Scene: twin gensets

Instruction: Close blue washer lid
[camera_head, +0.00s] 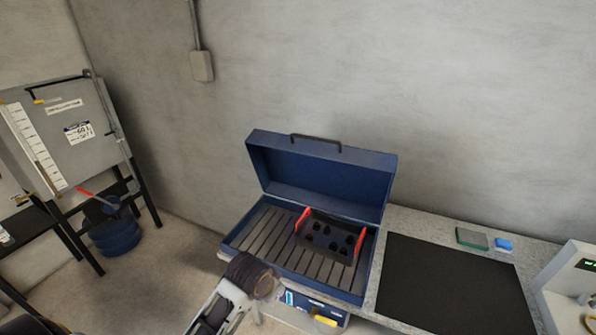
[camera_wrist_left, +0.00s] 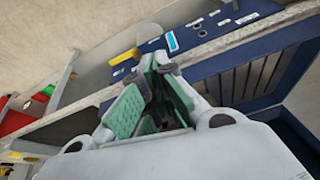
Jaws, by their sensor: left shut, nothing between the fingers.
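The blue washer (camera_head: 300,200) stands in the middle of the head view with its lid (camera_head: 320,175) raised, leaning back near the wall. A dark handle (camera_head: 316,141) sits on the lid's upper edge. Inside, a black holed block with red ends (camera_head: 331,237) rests on the slatted floor. My left arm reaches up from the bottom to the washer's front left edge. In the left wrist view my left gripper (camera_wrist_left: 162,66) with green pads is shut and empty, close to the washer's front panel (camera_wrist_left: 205,32). My right gripper is out of view.
Right of the washer is a counter with a black mat (camera_head: 455,285), a green-grey pad (camera_head: 472,238) and a blue item (camera_head: 503,244). A grey board on a stand (camera_head: 75,130) and a blue bucket (camera_head: 115,235) are at left. Floor between is clear.

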